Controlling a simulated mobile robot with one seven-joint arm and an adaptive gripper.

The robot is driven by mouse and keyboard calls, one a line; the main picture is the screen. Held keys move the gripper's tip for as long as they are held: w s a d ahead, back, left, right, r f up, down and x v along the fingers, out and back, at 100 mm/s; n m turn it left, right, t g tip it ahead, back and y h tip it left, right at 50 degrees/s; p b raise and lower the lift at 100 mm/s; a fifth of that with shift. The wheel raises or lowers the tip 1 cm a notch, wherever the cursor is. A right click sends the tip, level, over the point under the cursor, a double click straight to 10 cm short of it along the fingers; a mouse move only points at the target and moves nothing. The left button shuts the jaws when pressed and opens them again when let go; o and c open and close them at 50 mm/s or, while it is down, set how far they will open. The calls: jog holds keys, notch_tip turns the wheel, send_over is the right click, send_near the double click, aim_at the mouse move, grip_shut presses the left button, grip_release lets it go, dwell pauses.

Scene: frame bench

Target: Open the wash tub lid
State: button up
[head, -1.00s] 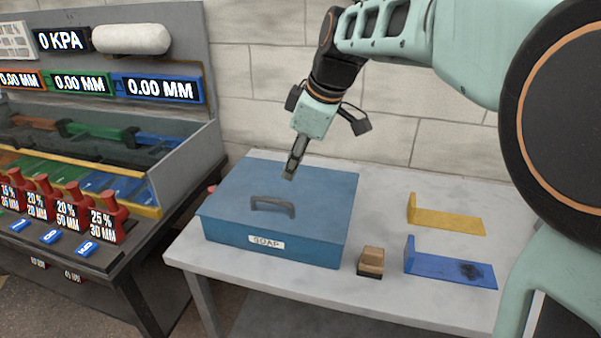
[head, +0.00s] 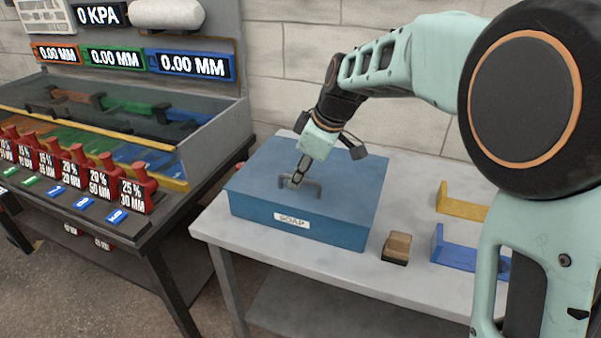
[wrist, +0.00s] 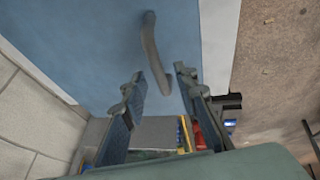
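The blue wash tub (head: 290,226) stands on the grey table with a "SOAP" label on its front. Its flat blue lid (head: 345,172) is shut and carries a dark grey arched handle (head: 317,190). My gripper (head: 296,183) is just above the lid at the handle's left end in the head view. The handle (wrist: 153,55) lies just beyond the fingertips there. Whether a finger touches it I cannot tell.
A wooden brush-like block (head: 397,245) sits right of the tub. A yellow bracket (head: 460,207) and a blue bracket (head: 462,254) stand farther right. A bench with red weights (head: 135,190) is at the left. A brick wall is behind.

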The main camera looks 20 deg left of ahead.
grip_shut()
jog(key=shift+r, duration=0.1)
dwell(0.4)
